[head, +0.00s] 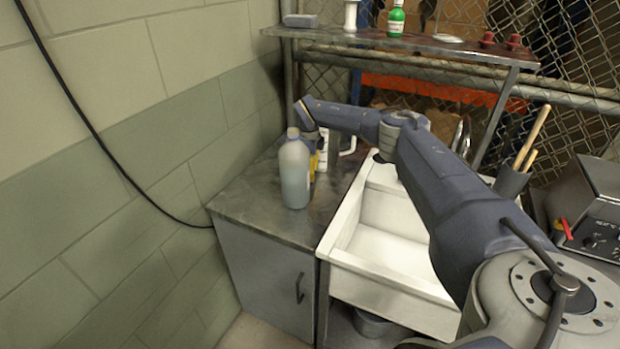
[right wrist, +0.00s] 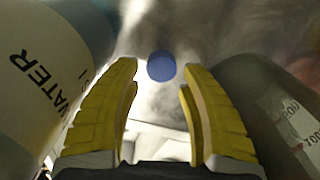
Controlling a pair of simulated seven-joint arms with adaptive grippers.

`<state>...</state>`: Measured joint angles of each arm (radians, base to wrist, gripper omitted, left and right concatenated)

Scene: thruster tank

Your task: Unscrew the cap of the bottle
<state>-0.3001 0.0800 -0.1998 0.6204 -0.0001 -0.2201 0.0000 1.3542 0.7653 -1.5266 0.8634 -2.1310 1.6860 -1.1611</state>
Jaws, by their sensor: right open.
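A translucent bottle (head: 294,178) with bluish liquid stands upright on the counter in the head view, with a pale blue-grey cap (head: 293,133) on top. My right gripper (head: 316,162) is just behind and right of it, partly hidden by it. In the right wrist view the yellow fingers (right wrist: 160,85) are open with nothing between them. A small round blue cap-like disc (right wrist: 161,66) shows just past the gap between the tips. I cannot tell whether it lies loose on the counter. My left gripper is not in view.
A white container lettered WATER (right wrist: 38,75) is close left of the fingers, and a dark labelled container (right wrist: 265,105) close right. A white sink (head: 385,250) adjoins the counter (head: 262,218). A shelf (head: 465,50) with a green bottle (head: 396,20) is above. The counter's front is clear.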

